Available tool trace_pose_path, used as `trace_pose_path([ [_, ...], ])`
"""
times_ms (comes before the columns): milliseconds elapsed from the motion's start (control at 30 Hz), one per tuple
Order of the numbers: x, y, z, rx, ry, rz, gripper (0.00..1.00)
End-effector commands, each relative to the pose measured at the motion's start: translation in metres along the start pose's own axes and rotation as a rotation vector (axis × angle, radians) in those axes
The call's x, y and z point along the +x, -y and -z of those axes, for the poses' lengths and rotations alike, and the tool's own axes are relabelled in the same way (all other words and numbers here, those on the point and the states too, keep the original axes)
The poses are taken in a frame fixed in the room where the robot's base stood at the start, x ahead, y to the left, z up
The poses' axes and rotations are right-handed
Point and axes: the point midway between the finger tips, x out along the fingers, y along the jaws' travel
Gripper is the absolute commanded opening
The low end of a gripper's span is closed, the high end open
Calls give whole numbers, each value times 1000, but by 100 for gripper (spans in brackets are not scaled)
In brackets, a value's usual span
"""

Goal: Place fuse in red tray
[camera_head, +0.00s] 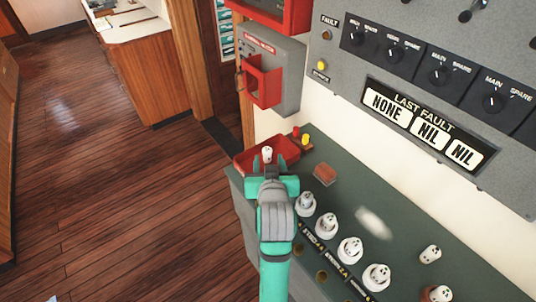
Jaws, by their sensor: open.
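The red tray (246,166) sits at the far left corner of the green console top. A white fuse (267,154) shows within the tray's outline, right at the far end of my gripper. My gripper (268,166) is open and over the near part of the tray, hiding some of it. I cannot tell whether the fuse rests on the tray floor or still touches the fingers.
More white fuses (326,224) stand in a row along the green console (385,200). Loose ones (430,254) are at the right. A reddish-brown block (325,174) lies near the tray. A grey switch panel (420,80) and a red-grey wall box (270,75) rise behind.

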Motion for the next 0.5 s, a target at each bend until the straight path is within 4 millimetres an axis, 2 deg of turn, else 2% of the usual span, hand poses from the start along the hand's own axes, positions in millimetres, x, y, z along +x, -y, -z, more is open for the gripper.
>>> trace_pose_path([
  [100,-17,0,0,0,0,0,43],
  [200,-26,0,0,0,-1,0,43],
  [500,-33,0,0,0,0,0,43],
])
